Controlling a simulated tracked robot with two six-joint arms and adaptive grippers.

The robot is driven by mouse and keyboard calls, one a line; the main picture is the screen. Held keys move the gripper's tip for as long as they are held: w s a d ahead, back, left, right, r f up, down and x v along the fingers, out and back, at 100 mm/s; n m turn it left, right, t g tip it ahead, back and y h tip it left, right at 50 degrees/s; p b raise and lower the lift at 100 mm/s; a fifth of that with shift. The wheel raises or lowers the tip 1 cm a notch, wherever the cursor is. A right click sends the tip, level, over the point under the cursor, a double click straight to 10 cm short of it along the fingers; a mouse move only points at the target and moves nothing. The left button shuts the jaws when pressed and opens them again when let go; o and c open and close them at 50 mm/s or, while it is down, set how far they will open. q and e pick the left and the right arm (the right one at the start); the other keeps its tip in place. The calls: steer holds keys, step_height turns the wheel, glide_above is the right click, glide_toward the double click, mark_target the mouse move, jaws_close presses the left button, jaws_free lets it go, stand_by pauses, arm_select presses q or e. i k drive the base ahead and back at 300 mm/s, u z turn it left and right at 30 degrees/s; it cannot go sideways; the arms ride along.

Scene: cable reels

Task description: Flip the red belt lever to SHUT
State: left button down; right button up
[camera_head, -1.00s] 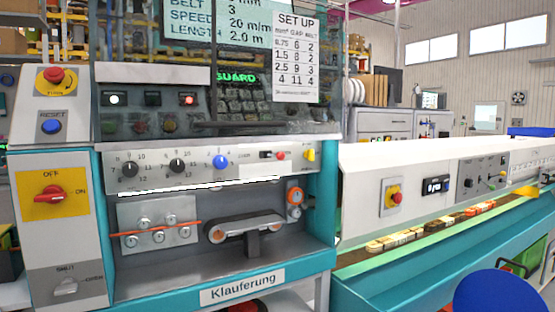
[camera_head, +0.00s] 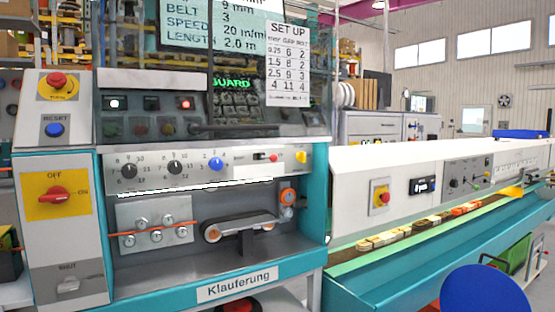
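A short slot lever with a red ball tip (camera_head: 273,157) is on the pale knob panel of the machine, right of a blue knob (camera_head: 217,164). The small lettering beside it is too small to read. A red rotary switch (camera_head: 54,194) on a yellow plate at the left is marked OFF and ON and points toward ON. Below it, a grey lever (camera_head: 68,284) sits on a grey plate with SHUT at its upper left; the lettering at its right is unclear. I cannot tell for certain which of these is the belt lever. Neither of my grippers shows.
The teal machine front (camera_head: 240,288) reads Klauferung. A small belt unit (camera_head: 240,228) and a roller plate (camera_head: 155,224) sit in its open bay. A long white and teal line (camera_head: 350,185) runs right. A blue round seat (camera_head: 485,293) stands at the lower right.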

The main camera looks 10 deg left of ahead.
mark_target(273, 158)
steer(key=k, duration=1.15)
steer(key=z, duration=0.5)
steer(key=i, duration=2.05)
steer(key=u, duration=0.2)
